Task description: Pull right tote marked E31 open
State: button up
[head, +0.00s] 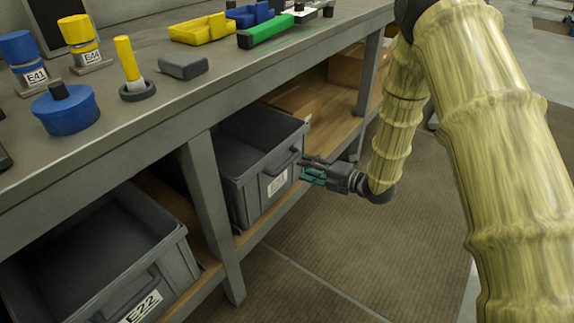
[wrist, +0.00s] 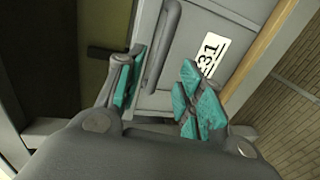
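The grey tote marked E31 (head: 246,190) sits on the lower shelf under the bench, right of a bench leg. Its white label is too small to read in the head view, but the wrist view shows "E31" on the tote's front (wrist: 182,72). A dark bar handle (wrist: 162,45) runs along that front beside the label. My gripper (head: 306,170) is at the right part of the tote's front. In the wrist view my gripper (wrist: 160,78) is open, its teal-padded fingers on either side of the handle's line. I cannot tell whether they touch it.
A second grey tote marked E22 (head: 165,262) stands left of the bench leg (head: 212,205). Cardboard boxes (head: 352,66) lie on the shelf to the right. The bench top (head: 180,118) overhangs, holding coloured parts and trays. The brown floor (head: 330,255) in front is clear.

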aim_at(290, 163)
jog(key=b+x, duration=0.1)
jog(key=x, duration=0.7)
jog(key=shift+w+a, duration=0.15)
jog(key=shift+a, duration=0.05)
grip_shut()
